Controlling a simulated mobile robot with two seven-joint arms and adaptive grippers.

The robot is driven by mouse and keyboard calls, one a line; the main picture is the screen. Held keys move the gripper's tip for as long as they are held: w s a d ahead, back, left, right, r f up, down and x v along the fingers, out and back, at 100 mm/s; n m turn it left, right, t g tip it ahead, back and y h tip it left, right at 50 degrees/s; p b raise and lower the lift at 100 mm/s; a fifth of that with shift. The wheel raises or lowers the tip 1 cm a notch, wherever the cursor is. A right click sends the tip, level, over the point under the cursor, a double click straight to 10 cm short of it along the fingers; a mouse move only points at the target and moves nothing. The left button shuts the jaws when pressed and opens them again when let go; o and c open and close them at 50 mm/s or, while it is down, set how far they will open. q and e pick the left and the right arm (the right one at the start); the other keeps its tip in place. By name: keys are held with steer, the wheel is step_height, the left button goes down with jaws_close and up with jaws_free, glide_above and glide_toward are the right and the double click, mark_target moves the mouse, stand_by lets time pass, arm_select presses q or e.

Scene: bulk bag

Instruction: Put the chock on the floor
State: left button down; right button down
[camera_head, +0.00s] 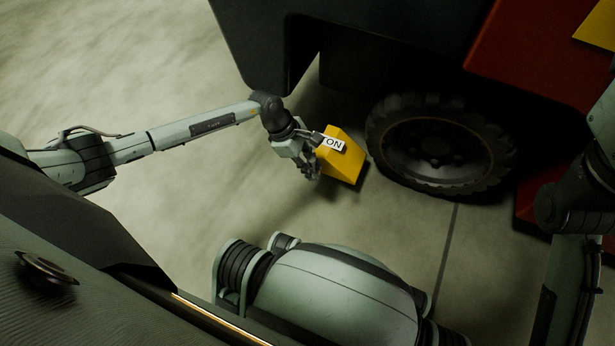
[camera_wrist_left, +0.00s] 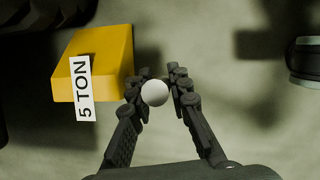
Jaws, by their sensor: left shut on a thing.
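The chock (camera_head: 345,168) is a yellow wedge with a white label, which reads "5 TON" in the left wrist view (camera_wrist_left: 112,50). It is beside the left side of the black tyre (camera_head: 440,145), with a small gap. My left gripper (camera_head: 316,162) is at the chock's left side. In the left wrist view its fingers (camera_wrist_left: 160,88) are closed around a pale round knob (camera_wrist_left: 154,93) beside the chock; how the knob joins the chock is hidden. The floor (camera_head: 390,240) is close below the chock; I cannot tell if they touch. My right gripper is out of view.
The dark vehicle body (camera_head: 400,55) overhangs the wheel, with red panels (camera_head: 530,50) at the right. Open concrete floor lies left of the chock and in front of it. A floor seam runs toward the tyre.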

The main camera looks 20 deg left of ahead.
mark_target(331, 146)
arm_select(q)
steer(key=w, duration=0.2)
steer(key=w+f, duration=0.1)
steer(key=w, duration=0.5)
steer(key=shift+w+d+f, duration=0.1)
steer(key=shift+f, duration=0.25)
steer(key=shift+w+f, duration=0.25)
steer(key=shift+w, duration=0.5)
steer(key=shift+w+f, duration=0.2)
steer(key=shift+w, duration=0.55)
